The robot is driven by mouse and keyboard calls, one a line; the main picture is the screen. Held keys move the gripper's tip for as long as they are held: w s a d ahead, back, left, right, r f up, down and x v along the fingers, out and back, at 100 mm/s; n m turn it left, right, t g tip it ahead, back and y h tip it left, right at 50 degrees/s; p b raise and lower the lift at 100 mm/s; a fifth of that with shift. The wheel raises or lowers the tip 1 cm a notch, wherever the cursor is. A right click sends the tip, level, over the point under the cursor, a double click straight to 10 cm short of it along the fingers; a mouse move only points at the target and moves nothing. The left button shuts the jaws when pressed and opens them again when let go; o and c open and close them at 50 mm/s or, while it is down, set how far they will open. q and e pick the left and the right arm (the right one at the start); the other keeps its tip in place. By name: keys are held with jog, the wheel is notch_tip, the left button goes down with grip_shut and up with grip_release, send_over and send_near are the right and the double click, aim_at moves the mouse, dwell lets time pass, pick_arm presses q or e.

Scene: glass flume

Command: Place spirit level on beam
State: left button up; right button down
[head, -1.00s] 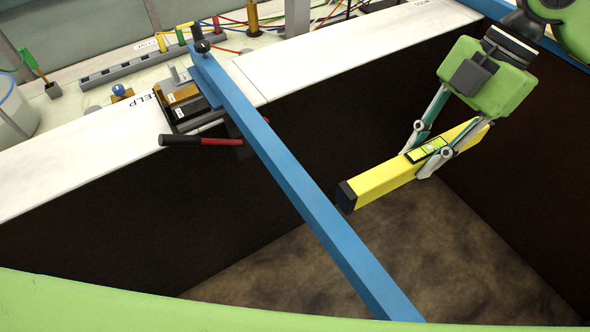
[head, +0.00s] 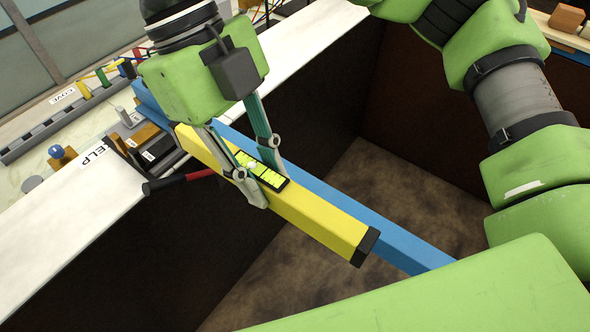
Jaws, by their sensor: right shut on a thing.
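The yellow spirit level (head: 313,222) with black end caps and a green vial window is held in my right gripper (head: 259,188). The gripper is shut on it around the window. The blue beam (head: 402,243) spans the dark flume from upper left to lower right. The level lies nearly along the beam's direction and in front of it, covering much of it from this view. Whether the level touches the beam or hangs above it, I cannot tell. My left gripper is not in view.
The flume's pale rim (head: 88,203) runs along the left, with a red-handled tool (head: 196,175) jutting over its edge. A wooden block (head: 567,17) sits at the top right. My green arm links fill the right side. The brown flume floor (head: 270,300) lies below.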

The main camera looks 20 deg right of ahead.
jog(key=w+d+f, duration=0.7)
jog(key=shift+d+p, duration=0.15)
jog(key=shift+p, duration=0.15)
jog(key=shift+w+d+f, duration=0.3)
jog(key=shift+f, duration=0.2)
jog(key=f, duration=0.1)
jog(key=f+p, duration=0.1)
jog(key=f, duration=0.1)
jog(key=shift+w+d, duration=0.2)
jog(key=shift+d, duration=0.1)
jog(key=shift+f, duration=0.4)
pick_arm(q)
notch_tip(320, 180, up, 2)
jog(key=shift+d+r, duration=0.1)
pick_arm(e)
jog(key=c, duration=1.8)
grip_release()
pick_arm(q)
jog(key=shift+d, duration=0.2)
